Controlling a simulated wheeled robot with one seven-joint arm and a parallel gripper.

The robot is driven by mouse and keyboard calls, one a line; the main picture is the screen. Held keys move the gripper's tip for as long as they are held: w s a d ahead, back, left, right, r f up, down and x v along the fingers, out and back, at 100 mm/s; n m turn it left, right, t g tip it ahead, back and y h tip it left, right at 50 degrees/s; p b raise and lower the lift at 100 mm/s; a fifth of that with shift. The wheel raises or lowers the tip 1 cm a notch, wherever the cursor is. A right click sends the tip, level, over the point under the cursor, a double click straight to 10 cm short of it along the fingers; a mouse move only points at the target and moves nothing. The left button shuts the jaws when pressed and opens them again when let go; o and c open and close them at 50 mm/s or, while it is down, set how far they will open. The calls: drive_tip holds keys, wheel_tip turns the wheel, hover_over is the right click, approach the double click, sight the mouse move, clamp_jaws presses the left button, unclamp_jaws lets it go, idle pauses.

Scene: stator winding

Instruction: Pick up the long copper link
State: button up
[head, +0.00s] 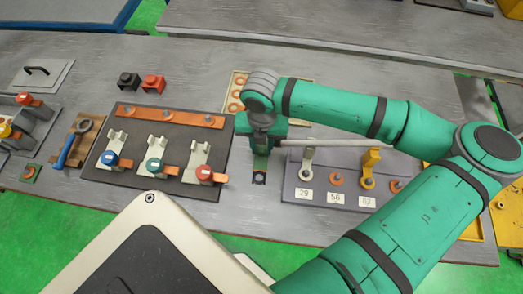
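A long copper-coloured strip (170,117) with several round fittings along it lies across the back of a dark board; I take it to be the long copper link, though I cannot be sure. Shorter copper-coloured tabs show at the front of the board, beside the blue, green and red-capped terminals (203,174). My gripper (260,178) points down in the gap between the dark board (222,135) and a grey labelled block, right of the strip and apart from it. Its fingers are small and dark here, so I cannot tell whether they are open. No held object shows.
A grey block (314,210) with numbered labels and upright brackets stands to the right. A tray (234,103) with copper rings sits behind my gripper, partly hidden by my arm. A blue-handled tool (68,150) and black and red blocks (153,83) lie left and behind.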

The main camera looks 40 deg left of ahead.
drive_tip(key=shift+c, duration=0.6)
drive_tip(key=shift+w, duration=0.1)
clamp_jaws()
drive_tip(key=shift+r, duration=0.1)
